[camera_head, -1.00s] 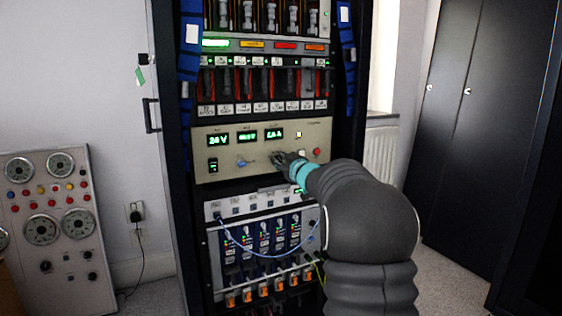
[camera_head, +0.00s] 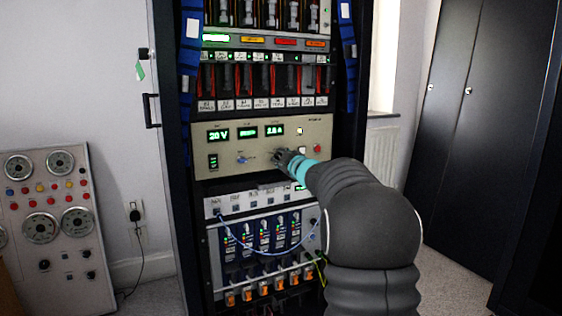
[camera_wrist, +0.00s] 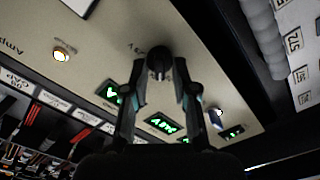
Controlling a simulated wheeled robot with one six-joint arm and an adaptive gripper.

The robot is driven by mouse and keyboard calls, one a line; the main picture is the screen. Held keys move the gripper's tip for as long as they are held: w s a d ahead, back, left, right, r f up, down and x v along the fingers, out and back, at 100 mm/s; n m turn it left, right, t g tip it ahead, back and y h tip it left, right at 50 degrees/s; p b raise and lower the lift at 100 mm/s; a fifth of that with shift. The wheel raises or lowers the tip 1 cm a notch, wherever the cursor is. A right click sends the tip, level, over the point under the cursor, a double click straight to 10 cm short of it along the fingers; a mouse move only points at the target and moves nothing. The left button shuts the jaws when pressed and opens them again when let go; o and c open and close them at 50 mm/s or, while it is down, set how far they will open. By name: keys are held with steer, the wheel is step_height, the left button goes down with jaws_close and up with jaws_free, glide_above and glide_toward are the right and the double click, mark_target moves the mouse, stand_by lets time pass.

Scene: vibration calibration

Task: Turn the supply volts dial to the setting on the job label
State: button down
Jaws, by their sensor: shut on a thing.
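The supply unit is a beige panel (camera_head: 215,170) in the middle of the rack, with three green displays. Its left display (camera_head: 218,135) reads 20 V. My gripper (camera_head: 281,157) is at the panel's lower middle and covers the dial there in the head view. In the wrist view, my gripper's two fingers (camera_wrist: 159,70) are closed on either side of a dark round dial (camera_wrist: 159,58), which I take as the supply volts dial. The lettering beside it is too small to read. I cannot make out the job label's setting.
A blue knob (camera_head: 242,160) sits left of my gripper. A red button (camera_head: 317,148) and a lit button (camera_head: 300,131) are to its right. A blue cable (camera_head: 262,253) loops below across the lower modules. A gauge panel (camera_head: 50,205) stands at left.

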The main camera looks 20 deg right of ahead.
steer(key=shift+f+n+b, duration=0.1)
steer(key=shift+n+b, duration=0.3)
steer(key=shift+n, duration=0.7)
steer(key=c, duration=0.9)
jaws_free()
steer(key=s, duration=1.2)
steer(key=shift+d, duration=0.15)
